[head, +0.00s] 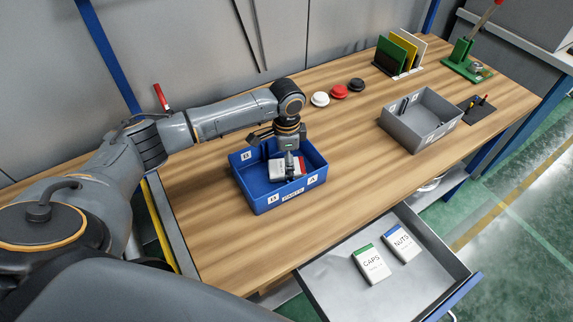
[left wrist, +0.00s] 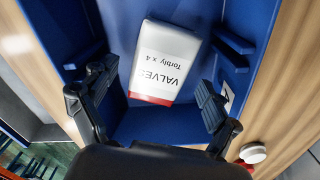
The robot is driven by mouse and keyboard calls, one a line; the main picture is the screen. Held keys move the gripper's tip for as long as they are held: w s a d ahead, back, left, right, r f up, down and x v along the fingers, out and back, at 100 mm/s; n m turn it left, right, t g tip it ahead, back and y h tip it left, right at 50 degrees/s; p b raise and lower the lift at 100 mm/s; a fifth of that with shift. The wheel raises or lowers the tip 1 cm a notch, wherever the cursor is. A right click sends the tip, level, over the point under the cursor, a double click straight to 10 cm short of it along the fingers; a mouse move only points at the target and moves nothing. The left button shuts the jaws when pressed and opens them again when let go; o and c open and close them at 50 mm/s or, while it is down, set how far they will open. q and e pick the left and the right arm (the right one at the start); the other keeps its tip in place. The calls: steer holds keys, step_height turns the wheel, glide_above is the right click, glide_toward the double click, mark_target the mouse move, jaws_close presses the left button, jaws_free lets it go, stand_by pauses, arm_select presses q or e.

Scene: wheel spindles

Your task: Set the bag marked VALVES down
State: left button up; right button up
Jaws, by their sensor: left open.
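The bag marked VALVES (left wrist: 167,60) is white with a red band at one end. It lies inside the blue bin (head: 250,192) on the workbench. In the head view the bag (head: 277,172) is partly covered by my gripper. My left gripper (head: 290,158) reaches down into the bin over the bag. In the left wrist view its two fingers (left wrist: 155,97) are spread, one on each side of the bag, with gaps between them and the bag. My right gripper is not in view.
An open drawer (head: 325,283) below the bench's front holds a CAPS bag (head: 371,264) and a NUTS bag (head: 402,243). A grey bin (head: 412,135) stands to the right. White, red and black caps (head: 339,91) lie behind. Bench between the bins is clear.

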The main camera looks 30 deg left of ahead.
arm_select(q)
step_height(320, 180, up, 10)
steer(key=b, duration=0.1)
steer(key=shift+r, duration=0.2)
steer(key=shift+f, duration=0.1)
stand_by(0.4)
